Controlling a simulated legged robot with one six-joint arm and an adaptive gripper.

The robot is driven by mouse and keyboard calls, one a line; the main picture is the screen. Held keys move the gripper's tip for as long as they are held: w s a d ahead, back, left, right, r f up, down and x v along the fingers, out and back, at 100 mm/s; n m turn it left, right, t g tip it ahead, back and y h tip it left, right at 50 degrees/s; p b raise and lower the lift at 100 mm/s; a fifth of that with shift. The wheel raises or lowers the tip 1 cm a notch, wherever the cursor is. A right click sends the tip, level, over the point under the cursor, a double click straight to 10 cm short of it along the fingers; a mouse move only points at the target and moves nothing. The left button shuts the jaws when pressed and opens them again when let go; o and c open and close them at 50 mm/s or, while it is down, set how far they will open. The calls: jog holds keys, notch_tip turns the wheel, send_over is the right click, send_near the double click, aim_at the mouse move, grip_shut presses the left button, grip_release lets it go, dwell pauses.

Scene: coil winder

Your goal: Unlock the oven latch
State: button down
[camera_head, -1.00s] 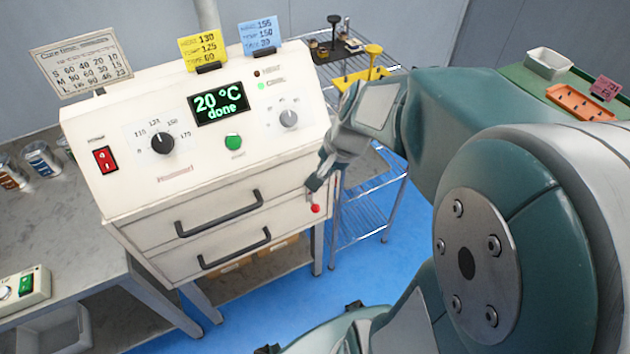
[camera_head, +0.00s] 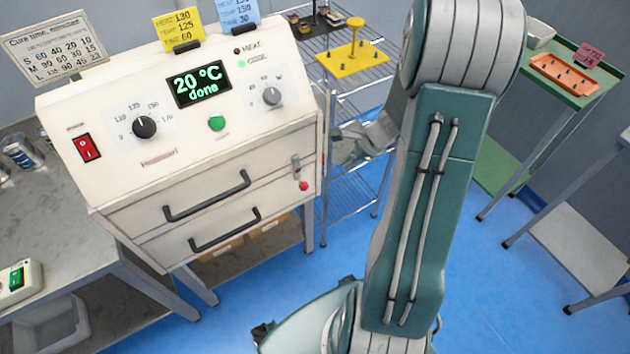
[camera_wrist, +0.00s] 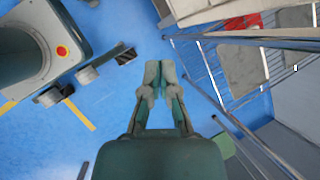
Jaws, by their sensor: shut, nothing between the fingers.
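The oven (camera_head: 190,140) is a white box with a sloped panel, and its screen (camera_head: 198,85) reads "20 °C done". Its latch (camera_head: 296,168) is a small grey lever with a red knob (camera_head: 304,186) at the right end of the drawer fronts. Both drawers look shut. My gripper (camera_head: 336,146) is to the right of the oven's right side, above and right of the latch, apart from it. In the wrist view my gripper (camera_wrist: 160,70) has its fingers together and empty over the floor; the latch is not seen there.
A wire rack (camera_head: 350,190) with a yellow stand (camera_head: 352,58) is behind my gripper. A green table (camera_head: 560,80) with an orange tray (camera_head: 563,75) is at the right. A grey bench (camera_head: 60,225) is at the left. Blue floor (camera_head: 480,280) is open at lower right.

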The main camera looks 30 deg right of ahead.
aim_at(305, 190)
jog(key=a+r+x, duration=0.1)
jog(key=a+x, duration=0.1)
jog(key=x, duration=1)
jog(key=shift+w+a+f, duration=0.2)
jog(key=shift+w+a, duration=0.25)
jog(key=shift+w, duration=0.1)
jog(key=shift+a+f+y, duration=0.1)
jog(key=shift+f+y, duration=0.05)
jog(key=shift+y, duration=0.5)
jog(key=shift+a+f+y, duration=0.1)
jog(key=shift+f+y, duration=0.05)
jog(key=shift+y, duration=0.5)
jog(key=m+y, duration=0.1)
jog(key=y, duration=0.2)
jog(key=a+m+y, duration=0.1)
jog(key=y, duration=0.2)
jog(key=a+f+t+y, duration=0.1)
jog(key=y, duration=0.2)
jog(key=shift+a+m, duration=0.2)
jog(key=shift+m, duration=0.2)
jog(key=shift+a+r, duration=0.1)
jog(key=shift+a, duration=0.1)
jog(key=shift+s+a, duration=0.1)
jog(key=shift+a, duration=0.2)
